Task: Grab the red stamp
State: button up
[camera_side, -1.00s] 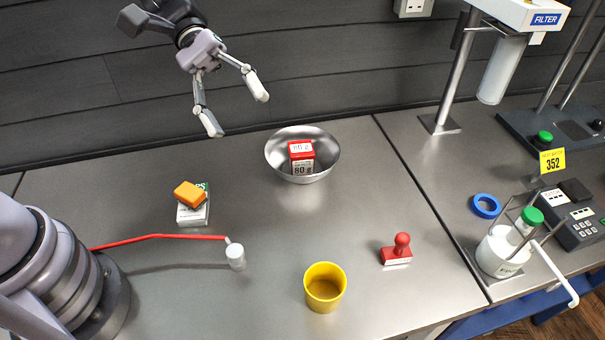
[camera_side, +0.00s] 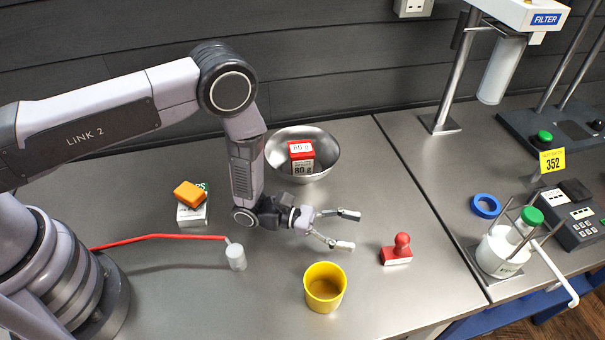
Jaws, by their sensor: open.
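The red stamp (camera_side: 398,249) stands upright on the steel bench, right of the yellow cup, with its round knob on top and a pale edge along its base. My gripper (camera_side: 351,230) is open and empty, with its two fingers spread and pointing right toward the stamp. The fingertips are to the left of the stamp, with a gap between them and it. Nothing hides the stamp.
A yellow cup (camera_side: 325,287) stands just below my fingers. A metal bowl (camera_side: 329,165) holding a red and white box (camera_side: 301,158) is behind. A blue ring (camera_side: 486,206) lies right, past the bench seam.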

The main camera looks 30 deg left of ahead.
aim_at(396, 238)
jog(key=x, duration=1)
jog(key=shift+w+f, duration=0.1)
jog(key=shift+w, duration=0.15)
jog(key=shift+a, duration=0.1)
grip_shut()
